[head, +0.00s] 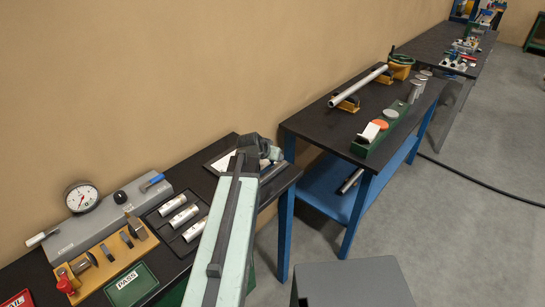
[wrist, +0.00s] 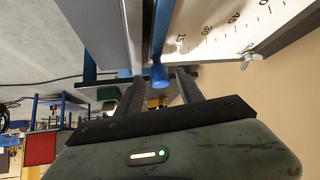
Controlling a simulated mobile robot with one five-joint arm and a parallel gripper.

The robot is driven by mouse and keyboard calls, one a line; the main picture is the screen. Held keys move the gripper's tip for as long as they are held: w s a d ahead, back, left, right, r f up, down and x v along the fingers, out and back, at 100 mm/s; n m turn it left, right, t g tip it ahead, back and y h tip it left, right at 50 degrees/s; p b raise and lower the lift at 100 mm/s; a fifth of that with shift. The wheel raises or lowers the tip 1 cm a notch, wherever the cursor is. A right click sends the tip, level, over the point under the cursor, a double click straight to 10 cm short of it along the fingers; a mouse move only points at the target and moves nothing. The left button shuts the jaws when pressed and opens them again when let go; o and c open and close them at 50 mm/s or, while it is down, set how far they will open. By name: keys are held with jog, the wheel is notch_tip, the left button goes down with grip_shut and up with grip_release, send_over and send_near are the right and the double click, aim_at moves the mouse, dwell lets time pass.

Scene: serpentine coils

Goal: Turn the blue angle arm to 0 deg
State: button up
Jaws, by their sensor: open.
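The blue angle arm (wrist: 160,40) shows in the wrist view as a narrow blue bar with a rounded blue knob (wrist: 158,76) at its near end. A white scale plate (wrist: 212,28) with black marks lies to its right. The bar lies just left of the 15 mark; its exact reading cannot be told. My gripper (wrist: 160,80) is open, with one finger on each side of the knob; contact cannot be told. In the head view my gripper (head: 262,150) is at the right end of the near bench, and my arm hides the blue arm there.
A wing nut (wrist: 250,58) sits at the plate's edge. A grey bar (wrist: 105,28) runs left of the blue arm. In the head view, a tray of metal cylinders (head: 178,217) and a gauge (head: 81,197) stand left of my arm. A blue-legged bench (head: 340,125) stands to the right.

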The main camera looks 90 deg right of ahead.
jog(key=p+v, duration=0.5)
jog(key=v, duration=0.2)
jog(key=shift+a+r, duration=0.15)
jog(key=shift+r, duration=0.15)
jog(key=shift+w, duration=0.1)
